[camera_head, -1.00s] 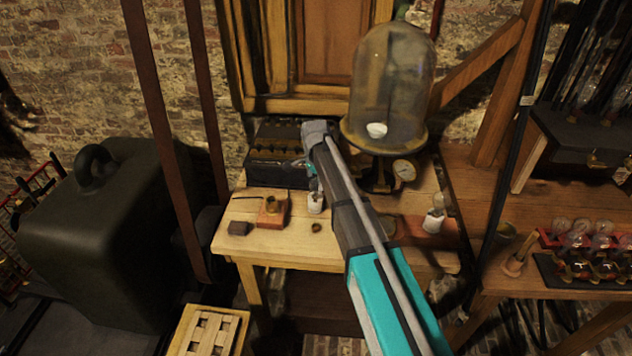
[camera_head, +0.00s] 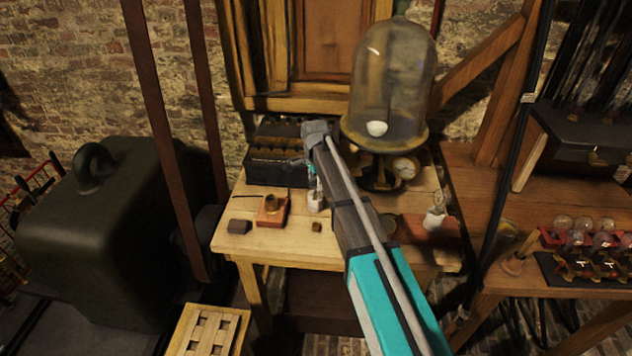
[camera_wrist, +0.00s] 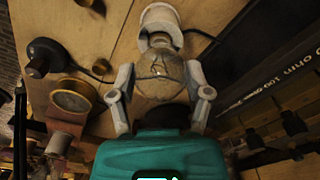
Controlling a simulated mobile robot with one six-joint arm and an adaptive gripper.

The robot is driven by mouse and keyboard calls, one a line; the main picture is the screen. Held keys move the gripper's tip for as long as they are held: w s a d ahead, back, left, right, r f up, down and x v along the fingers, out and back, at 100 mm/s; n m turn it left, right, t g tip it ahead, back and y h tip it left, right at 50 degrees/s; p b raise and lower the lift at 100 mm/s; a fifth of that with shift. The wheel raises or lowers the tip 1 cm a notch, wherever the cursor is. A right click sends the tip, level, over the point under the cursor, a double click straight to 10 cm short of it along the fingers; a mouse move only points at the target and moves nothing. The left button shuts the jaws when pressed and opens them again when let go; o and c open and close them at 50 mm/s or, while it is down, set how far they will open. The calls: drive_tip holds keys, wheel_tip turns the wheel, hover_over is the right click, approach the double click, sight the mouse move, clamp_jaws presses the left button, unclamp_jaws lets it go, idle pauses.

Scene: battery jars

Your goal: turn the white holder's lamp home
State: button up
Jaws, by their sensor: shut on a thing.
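The white holder (camera_head: 315,203) stands on the wooden table, below the end of my arm in the head view. It shows as a white cylinder (camera_wrist: 160,18) at the top of the wrist view. The lamp (camera_wrist: 158,82) is a clear glass bulb with its neck at the holder's mouth, in line with it. My gripper (camera_wrist: 160,74) is shut on the lamp, one finger on each side of the glass. In the head view my gripper (camera_head: 312,176) is just above the holder and largely hides the lamp. How far the neck sits in the holder I cannot tell.
A dark battery box (camera_head: 275,165) is behind. A glass bell jar (camera_head: 390,80) and another white holder (camera_head: 434,221) stand to the right.

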drive_tip(key=shift+c, duration=0.9)
drive_tip(key=shift+m, duration=0.3)
drive_tip(key=m, duration=0.3)
drive_tip(key=shift+m, duration=1.4)
drive_tip(key=shift+m, duration=0.3)
drive_tip(key=shift+m, duration=2.9)
